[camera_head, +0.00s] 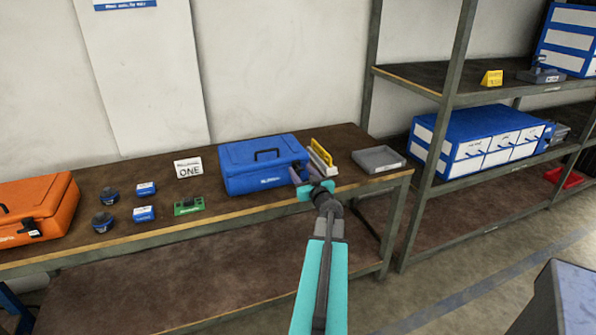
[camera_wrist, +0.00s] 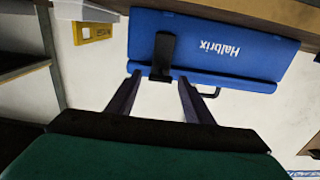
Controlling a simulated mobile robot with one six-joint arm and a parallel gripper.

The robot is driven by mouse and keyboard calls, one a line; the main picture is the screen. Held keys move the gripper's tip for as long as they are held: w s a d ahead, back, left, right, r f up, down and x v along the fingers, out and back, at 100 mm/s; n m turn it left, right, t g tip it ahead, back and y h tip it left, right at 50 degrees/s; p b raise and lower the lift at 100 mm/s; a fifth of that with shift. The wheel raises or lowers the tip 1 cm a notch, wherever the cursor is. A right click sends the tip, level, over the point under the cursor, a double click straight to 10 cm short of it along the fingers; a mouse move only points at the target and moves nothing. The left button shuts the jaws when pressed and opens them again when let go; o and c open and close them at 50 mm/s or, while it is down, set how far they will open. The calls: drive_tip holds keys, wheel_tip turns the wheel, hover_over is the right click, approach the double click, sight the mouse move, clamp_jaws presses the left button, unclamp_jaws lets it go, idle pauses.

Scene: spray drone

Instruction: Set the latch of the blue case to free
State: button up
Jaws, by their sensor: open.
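The blue case (camera_head: 240,182) stands shut on the workbench. In the wrist view the case (camera_wrist: 215,30) fills the upper middle, with a white "Halbrix" label. Its black latch (camera_wrist: 162,55) crosses the seam line on the front face; whether it is locked or free I cannot tell. My gripper (camera_head: 301,172) is at the right end of the case front and hides the latch in the head view. In the wrist view my gripper (camera_wrist: 159,79) is open and empty, its two dark fingers pointing at the latch from either side. Contact is not visible.
An orange case (camera_head: 40,205) stands at the bench's left. A yellow item (camera_head: 322,153) and grey tray (camera_head: 378,159) are right of the blue case. A shelf post (camera_head: 436,140) stands further right.

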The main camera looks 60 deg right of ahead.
drive_tip(key=shift+x, duration=1.05)
